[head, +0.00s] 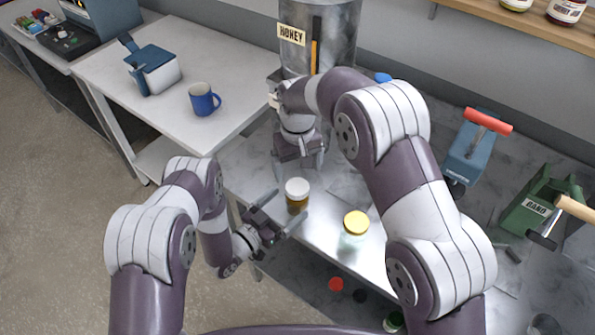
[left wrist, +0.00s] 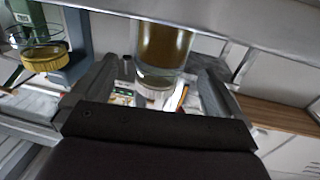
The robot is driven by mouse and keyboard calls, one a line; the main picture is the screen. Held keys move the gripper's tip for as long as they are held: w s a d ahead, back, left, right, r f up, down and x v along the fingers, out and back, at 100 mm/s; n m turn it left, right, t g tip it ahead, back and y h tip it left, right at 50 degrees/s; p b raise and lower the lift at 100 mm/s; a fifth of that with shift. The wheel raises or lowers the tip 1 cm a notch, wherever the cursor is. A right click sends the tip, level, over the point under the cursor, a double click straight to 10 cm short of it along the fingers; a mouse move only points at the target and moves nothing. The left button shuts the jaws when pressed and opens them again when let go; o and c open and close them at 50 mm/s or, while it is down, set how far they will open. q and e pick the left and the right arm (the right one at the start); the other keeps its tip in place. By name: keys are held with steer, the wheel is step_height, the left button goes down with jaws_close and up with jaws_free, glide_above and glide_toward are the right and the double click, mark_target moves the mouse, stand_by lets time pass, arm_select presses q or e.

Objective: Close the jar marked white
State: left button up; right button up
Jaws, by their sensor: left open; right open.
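A jar with a white lid and amber contents (head: 297,197) stands upright on the grey bench. Its lid (head: 297,187) sits on top; I cannot tell how tightly. My left gripper (head: 290,206) is open beside the jar, its fingers pointing towards it. In the left wrist view the jar (left wrist: 163,45) appears upside down, between the open fingers (left wrist: 158,68), with no visible grip.
A jar with a yellow lid (head: 355,227) stands to the right, also in the left wrist view (left wrist: 45,55). A honey tank (head: 330,55) stands behind. A blue tool with a red handle (head: 475,145) and a green device (head: 540,205) are at right. A blue mug (head: 204,99) is on the left table.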

step_height(320, 180, down, 2)
steer(key=shift+b, duration=0.75)
steer(key=shift+f, duration=0.1)
arm_select(q)
steer(key=v, duration=0.8)
steer(key=shift+d, duration=0.1)
